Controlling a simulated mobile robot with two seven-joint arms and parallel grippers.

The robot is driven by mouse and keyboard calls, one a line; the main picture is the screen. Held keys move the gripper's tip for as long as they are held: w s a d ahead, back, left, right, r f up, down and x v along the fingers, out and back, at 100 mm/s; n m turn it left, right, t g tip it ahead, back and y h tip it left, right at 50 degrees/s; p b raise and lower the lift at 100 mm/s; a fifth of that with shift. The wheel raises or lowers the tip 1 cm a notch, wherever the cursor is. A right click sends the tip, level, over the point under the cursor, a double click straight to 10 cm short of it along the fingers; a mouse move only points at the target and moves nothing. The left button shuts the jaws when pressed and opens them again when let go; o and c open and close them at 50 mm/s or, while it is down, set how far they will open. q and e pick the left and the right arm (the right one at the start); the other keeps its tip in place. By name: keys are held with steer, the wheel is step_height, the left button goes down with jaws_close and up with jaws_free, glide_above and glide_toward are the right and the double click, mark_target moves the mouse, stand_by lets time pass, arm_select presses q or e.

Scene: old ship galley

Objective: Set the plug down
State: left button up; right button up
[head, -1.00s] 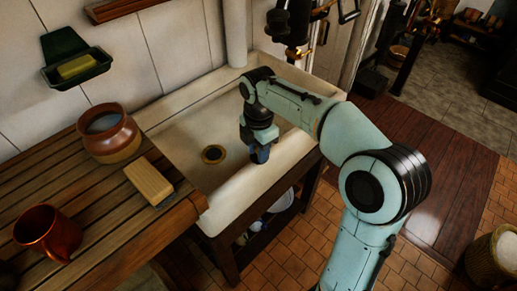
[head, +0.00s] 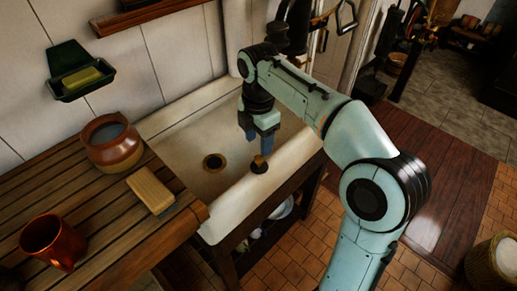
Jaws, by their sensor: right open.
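The plug (head: 259,167), dark and round with a small brass-coloured knob, rests upright on the front rim of the pale sink (head: 235,205). My right gripper (head: 257,152) is just above it, pointing down, with its blue fingers open. The fingertips are close to the knob; whether they still touch it I cannot tell. The brass-ringed drain (head: 214,162) is uncovered in the sink floor, to the left of the plug. My left gripper is not in view.
A wooden slatted counter (head: 130,225) adjoins the sink at left, with a clay pot (head: 112,150), a wooden-backed brush (head: 151,191) and a copper mug (head: 52,242). A green soap holder (head: 80,75) hangs on the wall. The sink basin is otherwise clear.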

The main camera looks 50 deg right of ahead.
mark_target(258, 158)
step_height(258, 158, up, 4)
steer(key=shift+f+p, duration=0.1)
steer(key=shift+p, duration=0.3)
stand_by(0.4)
